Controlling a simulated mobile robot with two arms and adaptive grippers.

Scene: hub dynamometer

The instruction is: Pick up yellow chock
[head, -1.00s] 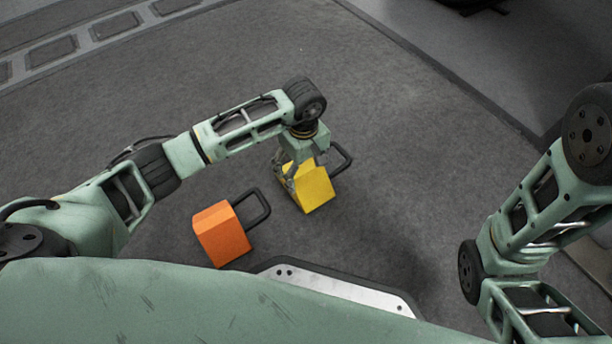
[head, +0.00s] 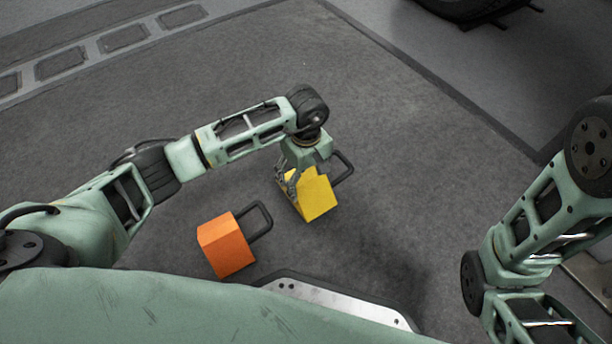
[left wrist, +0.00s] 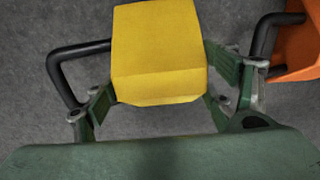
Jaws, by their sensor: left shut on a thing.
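The yellow chock (head: 316,197) is a wedge-shaped block with a black loop handle, in the middle of the head view. My left gripper (head: 294,182) reaches down onto it from above and is shut on its body. In the left wrist view the yellow chock (left wrist: 158,50) fills the space between the two fingers, and its black handle sticks out to the left. I cannot tell whether its underside touches the floor. My right gripper is not in view; only part of my right arm shows at the right edge.
An orange chock (head: 226,246) with a black handle lies on the grey floor to the lower left of the yellow one. It shows at the right edge of the left wrist view (left wrist: 295,48). A dark wheel (head: 462,6) is at the top right. The floor beyond is clear.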

